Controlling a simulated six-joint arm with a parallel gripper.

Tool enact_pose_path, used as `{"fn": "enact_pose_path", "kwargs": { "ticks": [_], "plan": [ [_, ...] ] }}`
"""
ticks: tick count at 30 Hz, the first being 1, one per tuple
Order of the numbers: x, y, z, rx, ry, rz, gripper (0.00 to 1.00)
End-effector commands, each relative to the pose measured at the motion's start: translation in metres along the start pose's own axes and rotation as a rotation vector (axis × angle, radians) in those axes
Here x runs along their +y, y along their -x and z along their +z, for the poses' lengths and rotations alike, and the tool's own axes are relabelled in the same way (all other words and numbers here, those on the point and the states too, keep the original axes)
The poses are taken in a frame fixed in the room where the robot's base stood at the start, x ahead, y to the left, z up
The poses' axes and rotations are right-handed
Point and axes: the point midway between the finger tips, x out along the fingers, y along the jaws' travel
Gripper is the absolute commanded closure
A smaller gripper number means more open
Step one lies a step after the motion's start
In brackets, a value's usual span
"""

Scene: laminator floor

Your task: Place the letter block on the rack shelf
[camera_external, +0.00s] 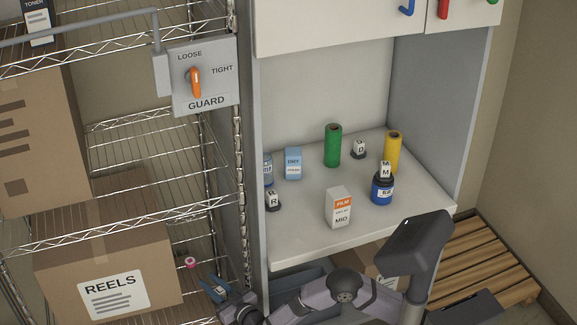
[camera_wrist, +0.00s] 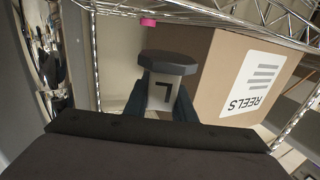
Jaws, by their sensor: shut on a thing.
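My gripper (camera_external: 220,288) is low at the right side of the wire rack. In the wrist view it is shut on a white letter block (camera_wrist: 161,92) marked L, with a dark octagonal base (camera_wrist: 169,63). The block appears upside down in that view, as does the box lettering. In the external view the held block is small and hard to make out. The wire rack shelf (camera_external: 130,222) stands at the left. Its wires also show in the wrist view (camera_wrist: 225,20). I cannot tell whether the block touches any shelf.
A REELS carton (camera_external: 110,280) is left of my gripper, close to it in the wrist view (camera_wrist: 245,75). A pink item (camera_external: 190,262) is nearby. The cabinet counter (camera_external: 310,240) carries several cans, boxes and other letter blocks. A guard switch panel (camera_external: 204,78) hangs above.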

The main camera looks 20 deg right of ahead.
Motion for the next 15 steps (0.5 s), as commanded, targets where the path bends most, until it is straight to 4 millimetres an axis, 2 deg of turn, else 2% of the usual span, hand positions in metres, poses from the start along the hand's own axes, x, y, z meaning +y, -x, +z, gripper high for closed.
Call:
{"fn": "enact_pose_path", "kwargs": {
  "ticks": [1,6,10,15],
  "plan": [
    [0.001,-0.014,0.0,0.005,-0.003,0.005,1.0],
    [0.001,-0.046,-0.001,0.005,-0.001,0.003,1.0],
    [0.0,-0.06,-0.001,0.004,-0.002,0.001,1.0],
    [0.0,-0.068,-0.002,0.004,-0.001,0.001,1.0]
  ]
}}
